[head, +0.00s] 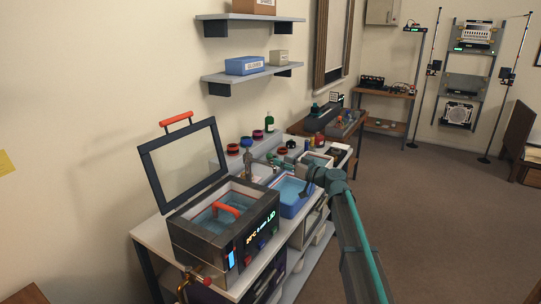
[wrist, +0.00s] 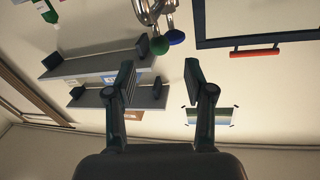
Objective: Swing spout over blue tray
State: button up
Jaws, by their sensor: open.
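The metal spout fixture (wrist: 147,10) shows at the top of the wrist view, with a blue knob (wrist: 138,45) and a green knob (wrist: 175,37) on it. In the head view a grey metal fixture, apparently the same one (head: 248,154), stands behind the trays; which way its spout points is too small to tell. The blue tray (head: 292,209) sits on the bench right of the metal bath. My gripper (wrist: 160,82) is open and empty, its fingers apart below the knobs in the wrist view.
The metal bath (head: 214,238) has its framed lid (head: 153,166) raised, with an orange handle. Wall shelves (head: 252,73) hang above. Open floor lies to the right.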

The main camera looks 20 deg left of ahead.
aim_at(270, 156)
jog(key=p+x, duration=0.1)
jog(key=x, duration=0.5)
jog(key=shift+w+r+p, duration=0.1)
jog(key=shift+p, duration=0.3)
jog(key=shift+x, duration=0.75)
grip_shut()
